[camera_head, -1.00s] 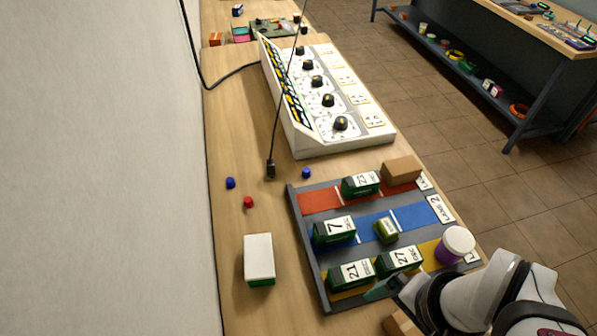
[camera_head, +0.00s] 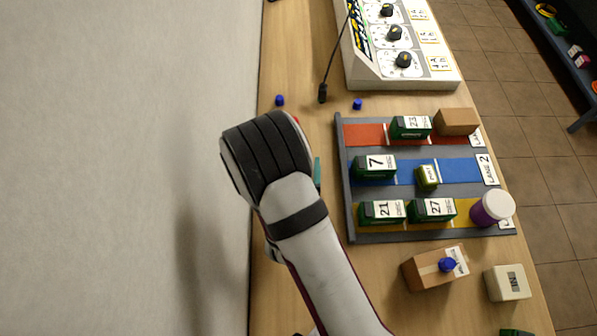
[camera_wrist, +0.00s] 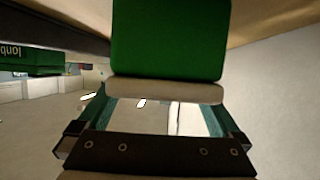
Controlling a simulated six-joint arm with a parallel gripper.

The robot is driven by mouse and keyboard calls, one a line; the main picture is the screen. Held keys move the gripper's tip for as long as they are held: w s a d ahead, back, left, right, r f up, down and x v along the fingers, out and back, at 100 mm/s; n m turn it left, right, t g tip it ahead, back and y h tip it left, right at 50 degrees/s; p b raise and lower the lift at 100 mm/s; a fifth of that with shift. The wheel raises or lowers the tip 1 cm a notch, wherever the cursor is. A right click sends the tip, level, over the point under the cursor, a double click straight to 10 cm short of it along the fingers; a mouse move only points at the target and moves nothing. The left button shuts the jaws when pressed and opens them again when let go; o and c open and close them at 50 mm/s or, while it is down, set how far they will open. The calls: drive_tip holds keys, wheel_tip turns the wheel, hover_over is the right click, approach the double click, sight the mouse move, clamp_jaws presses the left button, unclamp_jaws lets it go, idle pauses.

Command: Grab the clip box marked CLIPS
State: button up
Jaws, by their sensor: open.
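No CLIPS marking is readable in either view. A green box with a pale lid (camera_wrist: 167,42) fills the upper middle of the wrist view, its pale edge towards my gripper (camera_wrist: 162,108). It looks like the white-topped green box that stood left of the lane tray earlier; in the head view my arm hides that spot. My gripper is open, its two teal fingers on either side below the box's pale edge. I cannot tell whether they touch it. In the head view only a teal sliver of my gripper (camera_head: 317,172) shows beside my wrist.
The lane tray (camera_head: 344,222) holds several numbered green boxes, a brown box (camera_head: 457,121) and a purple jar with white lid (camera_head: 492,208). A cardboard box (camera_head: 425,270) with a blue piece and a pale box (camera_head: 507,283) stand in front. A wall (camera_head: 120,150) runs along the left.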

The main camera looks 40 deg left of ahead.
drive_tip(key=shift+w+a+f, duration=0.15)
drive_tip(key=shift+w+a, duration=0.05)
drive_tip(key=shift+w, duration=0.05)
drive_tip(key=c, duration=1.4)
